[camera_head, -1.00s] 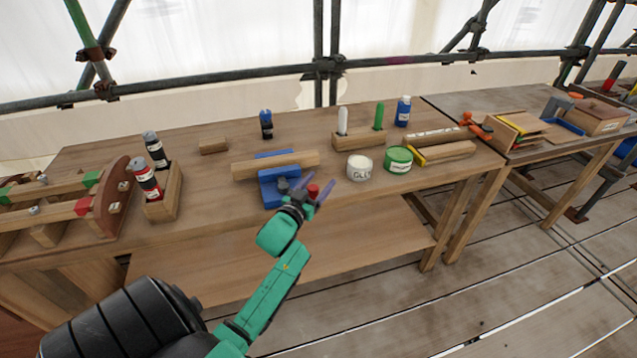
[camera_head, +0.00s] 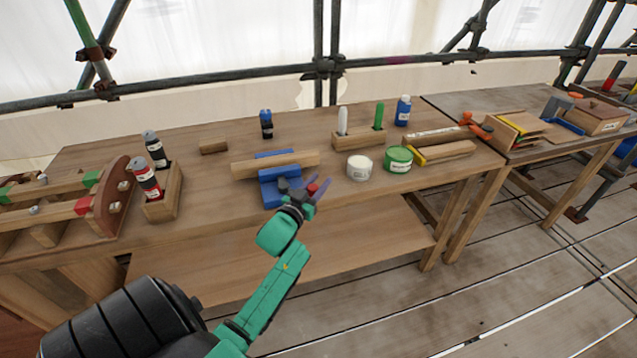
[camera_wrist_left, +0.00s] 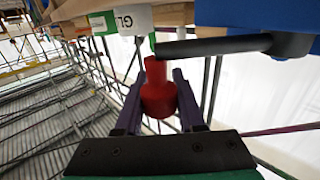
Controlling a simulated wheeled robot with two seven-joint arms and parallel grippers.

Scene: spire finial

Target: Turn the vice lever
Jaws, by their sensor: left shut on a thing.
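The blue vice (camera_head: 270,194) is fixed at the front edge of the workbench, with a long wooden bar (camera_head: 245,168) lying across its jaws. Its lever is a dark rod (camera_wrist_left: 215,46) that ends in a red knob (camera_wrist_left: 158,98). The knob also shows in the head view (camera_head: 312,188). My left gripper (camera_head: 315,186) is at the front right of the vice, with its purple fingers on either side of the knob, shut on it. The rod runs level across the left wrist view to the blue vice body. My right gripper is not in view.
A white tub (camera_head: 359,168) and a green tin (camera_head: 398,160) stand just right of the vice. A red bottle (camera_head: 146,179) stands in a wooden holder on the left. A black-and-blue bottle (camera_head: 266,125) stands behind. The space before the bench is open.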

